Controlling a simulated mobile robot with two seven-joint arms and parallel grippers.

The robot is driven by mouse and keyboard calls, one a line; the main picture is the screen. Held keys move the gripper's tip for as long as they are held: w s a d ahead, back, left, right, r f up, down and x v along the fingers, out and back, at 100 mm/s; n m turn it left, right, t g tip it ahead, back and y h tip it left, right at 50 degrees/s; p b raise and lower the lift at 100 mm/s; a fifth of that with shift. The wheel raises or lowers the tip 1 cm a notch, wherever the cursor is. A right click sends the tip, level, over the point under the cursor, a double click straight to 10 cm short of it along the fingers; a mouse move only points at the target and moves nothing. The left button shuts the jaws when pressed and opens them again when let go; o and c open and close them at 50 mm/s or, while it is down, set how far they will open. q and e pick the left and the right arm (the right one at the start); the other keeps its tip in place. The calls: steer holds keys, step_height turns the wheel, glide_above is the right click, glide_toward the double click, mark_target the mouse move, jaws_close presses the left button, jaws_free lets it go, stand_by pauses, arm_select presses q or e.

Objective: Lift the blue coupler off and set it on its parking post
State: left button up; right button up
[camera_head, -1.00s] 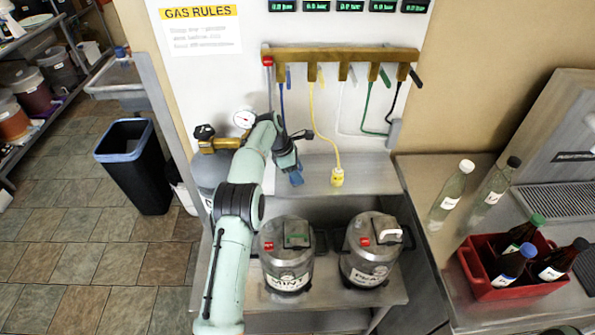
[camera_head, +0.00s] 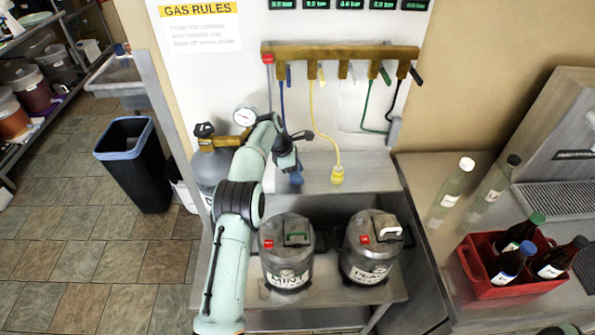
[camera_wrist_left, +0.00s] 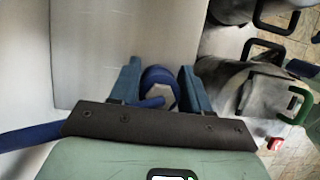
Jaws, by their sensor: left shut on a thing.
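My left gripper (camera_head: 292,172) is shut on the blue coupler (camera_head: 296,181), in front of the steel panel and above the back of the mint keg (camera_head: 287,265). In the left wrist view the blue coupler (camera_wrist_left: 158,80) sits between the two blue fingers, with its pale hexagonal face toward the camera. A blue hose (camera_wrist_left: 28,134) runs off to the left there. In the head view the blue hose (camera_head: 281,95) hangs from the brass manifold. I cannot make out the blue coupler's parking post. My right gripper is not in view.
A yellow coupler (camera_head: 337,174) hangs or rests at the steel panel, right of my gripper. A second keg (camera_head: 368,262) stands right of the mint keg. A gas cylinder with gauge (camera_head: 244,117) is close to my left arm. A red crate (camera_head: 478,275) holds bottles far right.

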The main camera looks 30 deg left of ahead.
arm_select(q)
steer(key=shift+f, duration=0.5)
stand_by(1.0)
steer(key=o, duration=1.7)
steer(key=shift+r, duration=3.75)
